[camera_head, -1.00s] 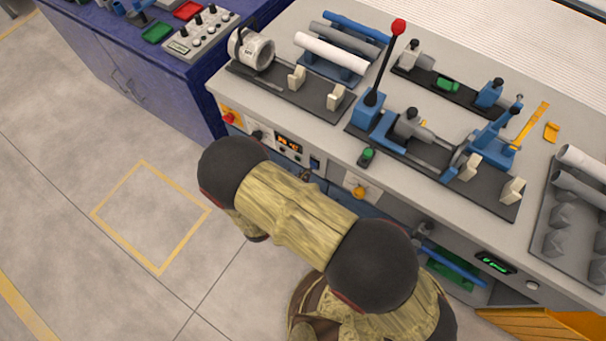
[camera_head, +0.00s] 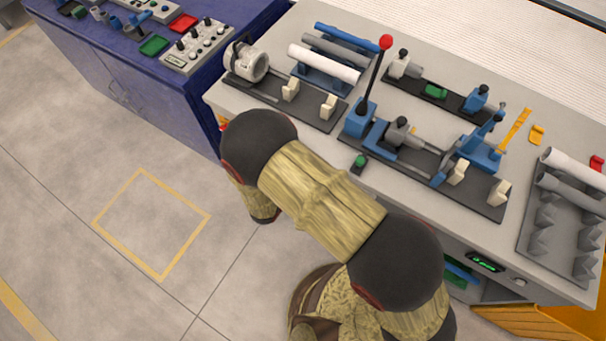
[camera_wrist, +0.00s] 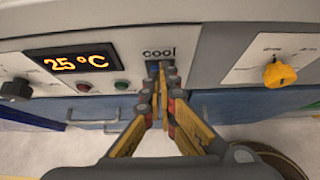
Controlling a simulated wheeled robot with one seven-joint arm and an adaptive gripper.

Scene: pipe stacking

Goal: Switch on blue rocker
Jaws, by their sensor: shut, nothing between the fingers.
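The blue rocker (camera_wrist: 153,68) sits in the front panel under the label "cool" in the wrist view. My gripper (camera_wrist: 161,82) is shut and empty. Its fingertips are right in front of the rocker and cover most of it. I cannot tell whether they touch it or which way the rocker is tipped. In the head view my arm hides both the rocker and the gripper.
Left of the rocker are a display (camera_wrist: 76,63) reading 25 °C, a red button (camera_wrist: 84,87), a green button (camera_wrist: 121,85) and a black knob (camera_wrist: 16,89). A yellow knob (camera_wrist: 279,73) is to the right. Blue drawer fronts (camera_wrist: 95,110) lie below.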

